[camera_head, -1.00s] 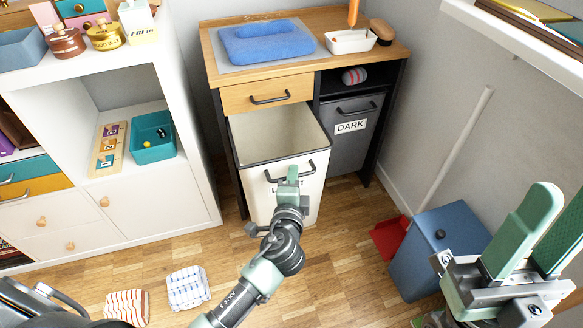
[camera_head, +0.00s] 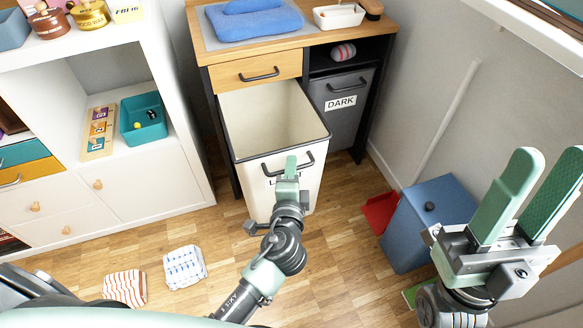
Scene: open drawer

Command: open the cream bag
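The cream bag (camera_head: 262,205) is a cream, dark-rimmed pull-out hamper in the wooden-topped cabinet. It stands pulled out, and its empty-looking inside shows from above. Its front has a dark bar handle and a label partly hidden by my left gripper. My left gripper (camera_head: 290,166) is at the handle, in front of the bag. Its fingers are seen from behind, so I cannot tell whether they are shut on the handle. My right gripper (camera_head: 530,185) is raised at the right, its two green fingers apart with nothing between them.
A grey bag labelled DARK (camera_head: 341,105) hangs beside the cream one. A blue bin (camera_head: 425,225) and red dustpan (camera_head: 381,212) stand at the right. A striped cloth (camera_head: 124,287) and a checked cloth (camera_head: 184,266) lie on the floor. A white shelf (camera_head: 150,185) stands at left.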

